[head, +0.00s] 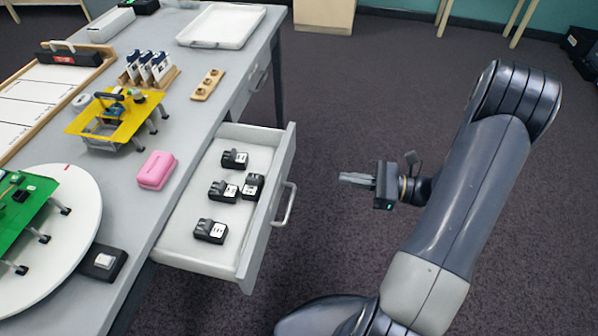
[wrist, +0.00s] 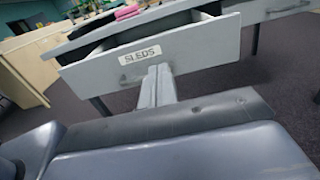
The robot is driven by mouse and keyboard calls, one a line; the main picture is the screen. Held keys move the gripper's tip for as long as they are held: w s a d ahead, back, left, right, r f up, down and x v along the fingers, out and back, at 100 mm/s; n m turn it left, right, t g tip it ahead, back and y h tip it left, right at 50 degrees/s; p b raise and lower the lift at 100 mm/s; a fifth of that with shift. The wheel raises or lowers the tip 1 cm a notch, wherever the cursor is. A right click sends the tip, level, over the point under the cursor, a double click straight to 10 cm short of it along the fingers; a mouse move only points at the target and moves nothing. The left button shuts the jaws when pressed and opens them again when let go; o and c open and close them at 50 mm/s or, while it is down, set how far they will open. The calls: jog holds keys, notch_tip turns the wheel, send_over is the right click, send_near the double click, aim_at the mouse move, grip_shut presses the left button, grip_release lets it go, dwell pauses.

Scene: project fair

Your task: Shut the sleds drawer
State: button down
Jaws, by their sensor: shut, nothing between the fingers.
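The sleds drawer (head: 268,215) is pulled out from the side of the grey table, with several small black devices (head: 223,189) lying on its white floor. Its bar handle (head: 286,205) is on the outer front face. In the wrist view the drawer front (wrist: 185,47) carries a label (wrist: 140,55) reading SLEDS. My gripper (head: 342,178) is shut and empty, out to the right of the drawer front, apart from it in the head view. In the wrist view my fingers (wrist: 158,72) point at the drawer front just below the label and partly cover the handle.
The table (head: 185,105) holds a pink case (head: 157,170), a yellow board on legs (head: 110,120), a white turntable (head: 75,235) and a white tray (head: 222,25). A second drawer (head: 250,88) farther along is shut. The carpet between drawer and arm is clear.

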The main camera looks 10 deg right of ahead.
aim_at(281, 168)
jog(key=b+x, duration=0.1)
jog(key=x, duration=1.3)
jog(key=shift+b, duration=0.3)
jog(key=b+x, duration=0.1)
jog(key=x, duration=1.7)
jog(key=shift+f, duration=0.15)
jog(key=shift+d, duration=0.15)
